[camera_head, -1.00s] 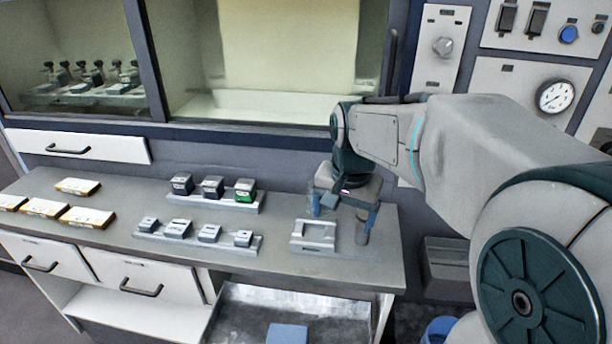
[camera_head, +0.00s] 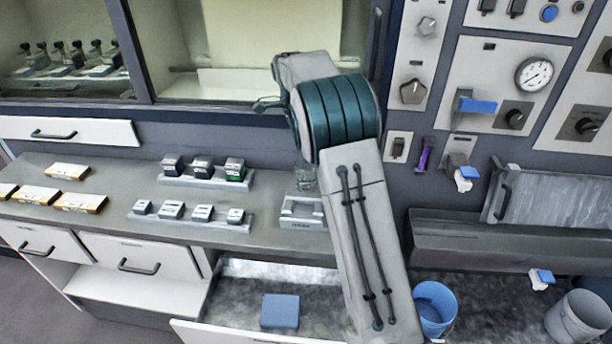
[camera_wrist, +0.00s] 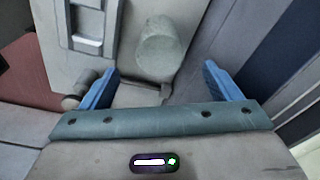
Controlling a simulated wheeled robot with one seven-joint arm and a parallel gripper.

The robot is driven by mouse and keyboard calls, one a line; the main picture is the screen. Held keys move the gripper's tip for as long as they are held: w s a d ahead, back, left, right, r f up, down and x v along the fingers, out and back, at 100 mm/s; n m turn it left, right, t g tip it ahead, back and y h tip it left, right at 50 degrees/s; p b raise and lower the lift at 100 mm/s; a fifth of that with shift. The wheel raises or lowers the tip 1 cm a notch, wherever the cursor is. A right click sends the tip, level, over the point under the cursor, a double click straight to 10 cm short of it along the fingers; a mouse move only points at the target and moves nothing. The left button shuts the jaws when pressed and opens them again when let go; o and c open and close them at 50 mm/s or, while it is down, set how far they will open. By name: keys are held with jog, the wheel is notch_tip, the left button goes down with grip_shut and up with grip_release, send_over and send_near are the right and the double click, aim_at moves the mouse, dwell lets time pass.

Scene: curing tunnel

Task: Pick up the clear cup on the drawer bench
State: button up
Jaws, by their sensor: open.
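The clear cup (camera_head: 305,178) stands on the drawer bench (camera_head: 270,240), just behind a light grey slotted block (camera_head: 302,212). My arm partly covers that area in the head view. In the wrist view the cup (camera_wrist: 160,48) looks like a cloudy grey-green cylinder. My gripper (camera_wrist: 163,80) is open and empty, with its blue fingers spread wide. The cup shows beyond the fingertips, roughly between their lines, and the fingers do not visibly touch it. The fingers cannot be made out in the head view.
The slotted block also shows in the wrist view (camera_wrist: 88,22), left of the cup. A small cylinder (camera_wrist: 78,90) lies close to the left finger there. Racks with small dark blocks (camera_head: 203,170) and grey blocks (camera_head: 188,212) stand left on the bench.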

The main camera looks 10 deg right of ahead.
jog(key=f, duration=0.3)
jog(key=d+f+p, duration=0.1)
jog(key=f, duration=0.3)
jog(key=f+p, duration=0.1)
jog(key=f, duration=0.3)
jog(key=shift+w+d+f, duration=0.1)
jog(key=shift+d+f, duration=0.05)
jog(key=shift+d, duration=0.2)
jog(key=c, duration=1)
